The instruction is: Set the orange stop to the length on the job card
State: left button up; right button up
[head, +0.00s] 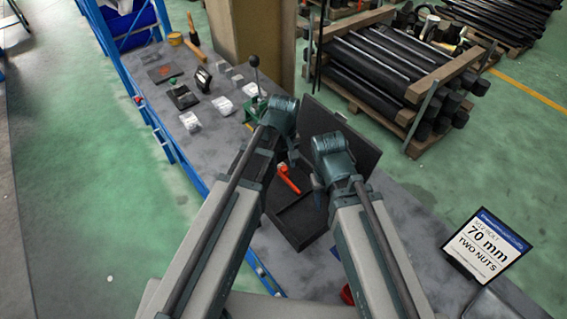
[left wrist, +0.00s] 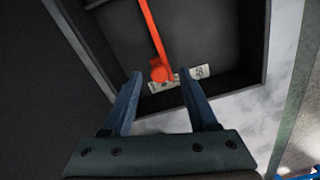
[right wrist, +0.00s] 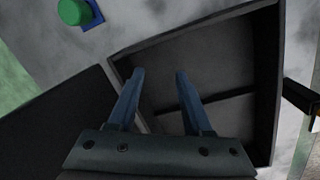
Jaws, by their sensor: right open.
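The job card (head: 487,245) stands at the right in the head view and reads 70 mm and TWO NUTS. An orange bar-shaped piece (head: 288,178) lies in a dark open tray (head: 300,224); I cannot tell for sure that it is the stop. My right gripper (right wrist: 159,73) is open and empty over the tray (right wrist: 210,70).
A green lever tool (head: 255,103) with a black knob stands beyond the tray. Several small plates and blocks, including a black display stand (head: 201,79), lie farther along the bench. A green button on a blue base (right wrist: 72,12) shows in the right wrist view.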

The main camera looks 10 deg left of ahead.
pick_arm(q)
jog(key=shift+r, duration=0.1)
pick_arm(e)
jog(key=shift+r, duration=0.1)
pick_arm(q)
notch_tip(320, 180, up, 14)
jog(key=p, duration=1.4)
pick_arm(e)
notch_tip(320, 180, up, 14)
pick_arm(q)
jog(key=shift+f, duration=0.25)
pick_arm(e)
jog(key=shift+f, duration=0.2)
